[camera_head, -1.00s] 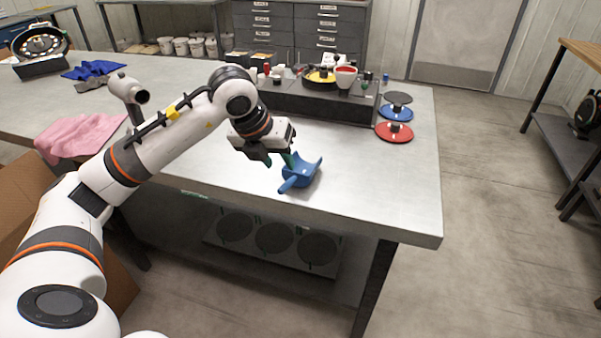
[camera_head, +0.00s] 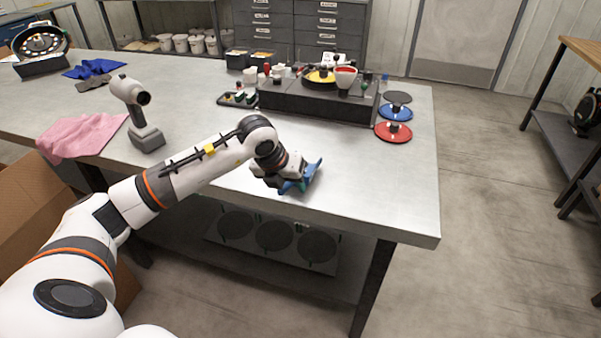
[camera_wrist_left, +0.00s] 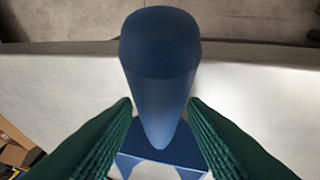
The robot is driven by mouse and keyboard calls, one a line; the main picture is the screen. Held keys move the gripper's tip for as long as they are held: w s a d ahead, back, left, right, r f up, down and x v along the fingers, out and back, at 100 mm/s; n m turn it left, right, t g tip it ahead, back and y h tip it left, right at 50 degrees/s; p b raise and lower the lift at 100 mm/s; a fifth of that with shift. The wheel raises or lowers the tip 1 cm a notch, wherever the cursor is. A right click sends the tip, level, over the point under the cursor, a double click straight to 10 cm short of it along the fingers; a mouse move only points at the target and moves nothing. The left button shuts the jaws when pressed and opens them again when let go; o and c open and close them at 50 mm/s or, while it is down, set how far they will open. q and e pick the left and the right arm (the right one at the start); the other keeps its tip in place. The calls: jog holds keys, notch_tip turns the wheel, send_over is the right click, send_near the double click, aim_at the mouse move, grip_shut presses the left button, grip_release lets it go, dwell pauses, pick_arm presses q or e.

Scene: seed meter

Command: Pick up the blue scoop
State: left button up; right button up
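The blue scoop (camera_head: 313,174) lies on the metal table (camera_head: 215,190) near its front edge. In the left wrist view the scoop's rounded handle (camera_wrist_left: 160,75) points away, toward the table edge, between my two green fingers. My left gripper (camera_head: 290,187) is down at the scoop and hides part of it in the head view. In the left wrist view my left gripper (camera_wrist_left: 160,115) is open, with one finger on each side of the handle and a thin gap visible on both sides. My right gripper is not in view.
A dark seed meter stand (camera_head: 315,103) is at the back of the table, with red (camera_head: 393,133) and blue (camera_head: 394,112) discs to its right.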

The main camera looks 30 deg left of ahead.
pick_arm(q)
grip_shut()
jog(key=shift+r, duration=0.15)
notch_tip(320, 180, up, 10)
jog(key=shift+f+b, duration=0.1)
jog(key=shift+b, duration=0.25)
dwell(0.4)
